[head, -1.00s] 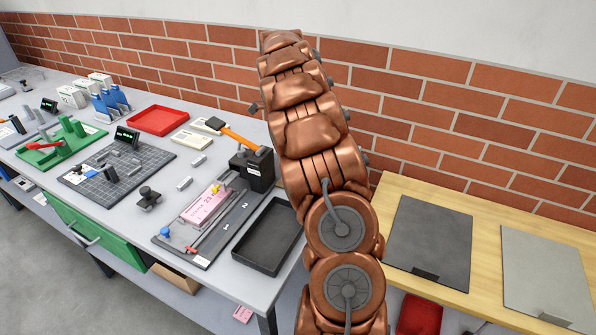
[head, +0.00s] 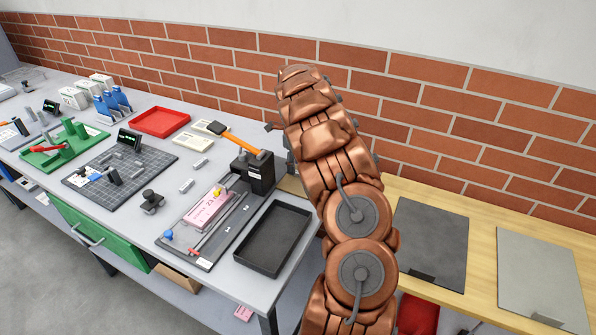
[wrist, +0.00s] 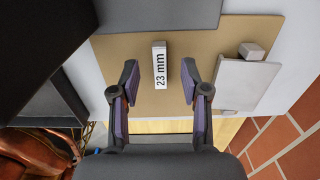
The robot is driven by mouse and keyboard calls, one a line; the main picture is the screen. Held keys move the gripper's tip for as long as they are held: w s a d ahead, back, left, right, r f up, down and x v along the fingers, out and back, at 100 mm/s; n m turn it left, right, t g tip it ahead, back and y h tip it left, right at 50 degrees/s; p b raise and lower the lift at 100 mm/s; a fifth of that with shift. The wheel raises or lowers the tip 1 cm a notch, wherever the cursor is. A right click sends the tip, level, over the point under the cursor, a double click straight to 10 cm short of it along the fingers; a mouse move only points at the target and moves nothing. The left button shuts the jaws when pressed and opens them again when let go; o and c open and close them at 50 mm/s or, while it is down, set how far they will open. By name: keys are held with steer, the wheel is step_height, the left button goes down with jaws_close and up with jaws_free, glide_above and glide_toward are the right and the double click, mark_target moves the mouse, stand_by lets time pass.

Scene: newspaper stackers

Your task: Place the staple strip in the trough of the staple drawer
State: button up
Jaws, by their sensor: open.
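In the wrist view my gripper (wrist: 159,82) is open, with one finger on each side of a short pale block (wrist: 160,66) printed "23 mm". The block looks like a staple strip and lies on a tan surface; I see no finger touching it. In the head view my arm hides the gripper and this block. A black stapler body (head: 252,172) with an orange lever stands at the back of a dark board. A long narrow channel (head: 220,224) with a red piece runs forward from it beside a pink card (head: 208,208). I cannot tell for certain which part is the staple drawer.
A black empty tray (head: 273,238) sits at the bench's right end. A wooden table (head: 482,208) with dark and light plates stands on the right. A red tray (head: 160,121) and small grey blocks (head: 200,162) lie on the bench. A brick wall closes the back.

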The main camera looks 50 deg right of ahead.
steer(key=shift+f, duration=1.1)
jaws_close()
